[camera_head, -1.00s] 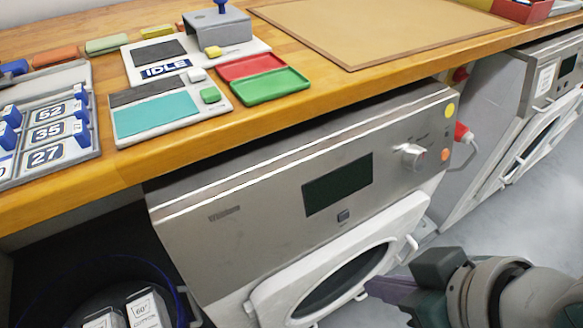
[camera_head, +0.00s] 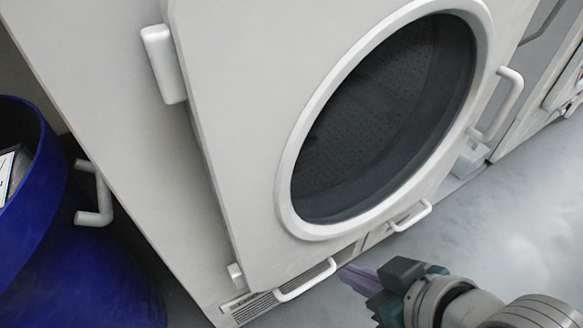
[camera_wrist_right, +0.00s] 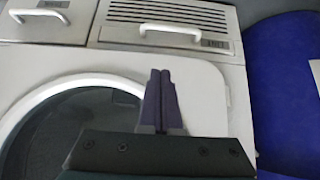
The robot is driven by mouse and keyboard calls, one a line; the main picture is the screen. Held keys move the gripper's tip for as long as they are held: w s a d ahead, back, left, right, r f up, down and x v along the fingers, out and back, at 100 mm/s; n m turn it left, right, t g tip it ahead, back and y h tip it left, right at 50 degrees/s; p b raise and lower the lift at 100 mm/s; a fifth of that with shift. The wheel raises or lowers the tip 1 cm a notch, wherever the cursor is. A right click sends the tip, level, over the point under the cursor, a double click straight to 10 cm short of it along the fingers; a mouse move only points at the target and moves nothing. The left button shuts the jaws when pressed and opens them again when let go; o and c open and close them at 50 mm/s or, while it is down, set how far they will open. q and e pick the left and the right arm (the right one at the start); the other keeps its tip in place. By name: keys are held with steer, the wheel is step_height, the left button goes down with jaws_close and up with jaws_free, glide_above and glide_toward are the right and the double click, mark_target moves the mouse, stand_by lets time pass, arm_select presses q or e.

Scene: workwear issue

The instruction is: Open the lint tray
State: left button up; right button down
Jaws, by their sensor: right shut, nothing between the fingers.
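The lint tray (camera_head: 250,306) is a pale front with grille slots and a small label, low on the machine below the round door. Its white bar handle (camera_head: 305,281) sticks out. In the right wrist view the lint tray (camera_wrist_right: 180,14) is at the top, upside down, its label reading LINT, and looks flush with the machine. My right gripper (camera_head: 347,277) is shut and empty, its purple fingers just right of the handle in the head view. In the right wrist view its fingertips (camera_wrist_right: 160,76) point toward the tray, apparently short of the handle. My left gripper is out of view.
The round glass door (camera_head: 390,120) has a white handle (camera_head: 500,103) on its right. A second low drawer with a handle (camera_head: 411,215) sits beside the lint tray. A blue tub (camera_head: 75,260) stands at left. Grey floor (camera_head: 500,230) at right is clear.

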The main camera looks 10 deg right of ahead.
steer(key=b, duration=0.2)
glide_toward(319, 275)
steer(key=shift+w+r+b+x, duration=0.15)
steer(key=shift+b+x, duration=1.3)
steer(key=shift+b, duration=0.1)
steer(key=shift+w+r+b+x, duration=0.1)
steer(key=shift+w+b+x, duration=0.05)
steer(key=shift+b+x, duration=1.4)
steer(key=shift+w+r+b+x, duration=0.15)
steer(key=shift+b+x, duration=1.25)
steer(key=shift+b, duration=0.15)
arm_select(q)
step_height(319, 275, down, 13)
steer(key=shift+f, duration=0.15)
arm_select(e)
steer(key=shift+a, duration=0.15)
